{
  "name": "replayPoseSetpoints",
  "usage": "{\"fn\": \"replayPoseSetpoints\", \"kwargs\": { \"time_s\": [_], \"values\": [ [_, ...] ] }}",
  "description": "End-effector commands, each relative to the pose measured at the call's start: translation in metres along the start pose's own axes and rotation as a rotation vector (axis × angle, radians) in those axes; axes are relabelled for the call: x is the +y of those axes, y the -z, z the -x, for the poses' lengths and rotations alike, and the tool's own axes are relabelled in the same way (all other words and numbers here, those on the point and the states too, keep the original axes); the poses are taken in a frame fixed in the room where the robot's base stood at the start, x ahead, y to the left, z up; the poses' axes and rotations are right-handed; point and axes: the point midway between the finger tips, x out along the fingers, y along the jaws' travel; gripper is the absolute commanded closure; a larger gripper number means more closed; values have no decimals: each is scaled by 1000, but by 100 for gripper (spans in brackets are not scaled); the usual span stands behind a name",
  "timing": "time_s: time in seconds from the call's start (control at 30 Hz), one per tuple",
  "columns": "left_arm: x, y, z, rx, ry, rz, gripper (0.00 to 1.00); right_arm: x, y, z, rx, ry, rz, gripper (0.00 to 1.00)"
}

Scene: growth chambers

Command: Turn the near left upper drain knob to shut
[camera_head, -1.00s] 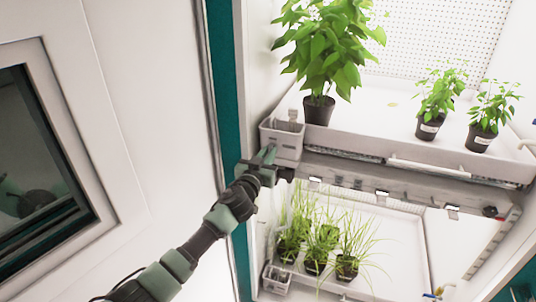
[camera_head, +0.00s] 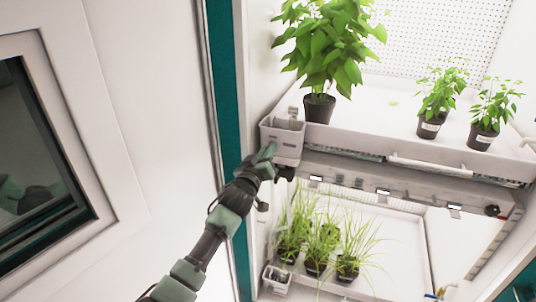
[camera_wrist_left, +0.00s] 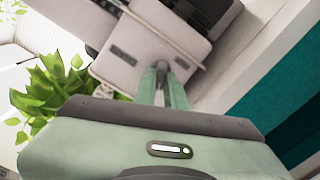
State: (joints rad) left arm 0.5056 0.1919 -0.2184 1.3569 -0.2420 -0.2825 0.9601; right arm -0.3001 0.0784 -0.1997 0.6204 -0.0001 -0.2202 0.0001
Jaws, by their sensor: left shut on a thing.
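My left gripper (camera_head: 271,150) is at the lower front of the grey drain box (camera_head: 287,138), at the front left corner of the upper tray (camera_head: 370,142). In the head view the gripper covers the knob. My right gripper is not in view.
A large leafy plant (camera_head: 330,45) stands just behind the box. Two smaller potted plants (camera_head: 436,100) stand to the right. A lower shelf holds grassy pots (camera_head: 318,245) and another grey box (camera_head: 277,280). A teal door frame edge (camera_head: 226,90) runs close left of the arm.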

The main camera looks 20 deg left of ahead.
Motion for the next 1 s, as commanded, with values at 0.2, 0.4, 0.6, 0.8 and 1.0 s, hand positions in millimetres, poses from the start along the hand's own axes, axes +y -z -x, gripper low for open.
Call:
{"fn": "replayPoseSetpoints", "kwargs": {
  "time_s": [0.2,0.4,0.6,0.8,1.0],
  "values": [
    [0,-1,0,-1,0,210,100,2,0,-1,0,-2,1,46],
    [-1,-1,0,0,1,400,100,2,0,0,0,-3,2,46],
    [-2,-1,0,0,1,589,100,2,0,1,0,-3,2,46],
    [-2,-1,0,-1,1,774,100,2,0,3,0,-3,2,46],
    [-3,-2,0,-1,1,930,100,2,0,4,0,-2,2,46]
  ]
}}
